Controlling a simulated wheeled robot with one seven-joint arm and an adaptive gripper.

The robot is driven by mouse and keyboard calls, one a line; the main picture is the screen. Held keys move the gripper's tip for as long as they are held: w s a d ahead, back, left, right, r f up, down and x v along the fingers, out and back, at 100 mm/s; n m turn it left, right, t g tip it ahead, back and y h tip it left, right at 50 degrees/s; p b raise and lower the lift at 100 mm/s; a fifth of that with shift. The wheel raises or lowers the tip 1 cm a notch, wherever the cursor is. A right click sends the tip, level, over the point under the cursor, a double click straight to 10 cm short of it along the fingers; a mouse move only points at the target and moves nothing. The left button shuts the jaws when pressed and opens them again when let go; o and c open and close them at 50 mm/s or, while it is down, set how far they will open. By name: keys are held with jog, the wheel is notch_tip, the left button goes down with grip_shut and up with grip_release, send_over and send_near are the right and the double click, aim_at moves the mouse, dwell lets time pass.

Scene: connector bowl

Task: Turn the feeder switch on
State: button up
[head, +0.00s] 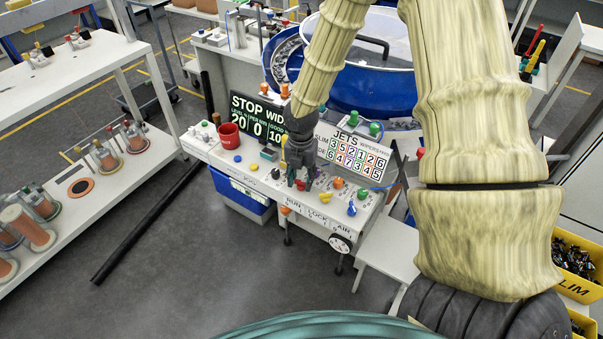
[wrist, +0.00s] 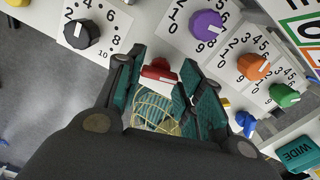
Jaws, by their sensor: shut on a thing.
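A red switch knob (wrist: 158,71) with a pale pointer mark sits between the teal pads of my gripper (wrist: 160,75) in the wrist view. The pads close on it from both sides. Its label is hidden, so I cannot read whether it is the feeder switch. In the head view my gripper (head: 300,187) points down at the front of the white control bench (head: 228,170), hiding most of the knob. A yellow wire mesh (wrist: 157,115) shows in the gap between the fingers; I cannot tell if they touch it. The blue bowl feeder (head: 375,95) stands behind.
Close around my gripper are a black dial (wrist: 80,33), a purple dial (wrist: 207,25), an orange dial (wrist: 252,66) and a green knob (wrist: 284,95). A display (head: 262,118) reads STOP. The front floor is open.

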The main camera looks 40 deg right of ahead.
aim_at(302, 181)
jog(key=m+p, duration=0.2)
jog(key=m, duration=0.4)
jog(key=shift+r, duration=0.1)
jog(key=m, duration=0.6)
jog(key=shift+p, duration=0.35)
jog(key=shift+w, duration=0.1)
jog(key=o, duration=1)
jog(key=shift+r, duration=5.9)
jog(key=shift+d, duration=0.1)
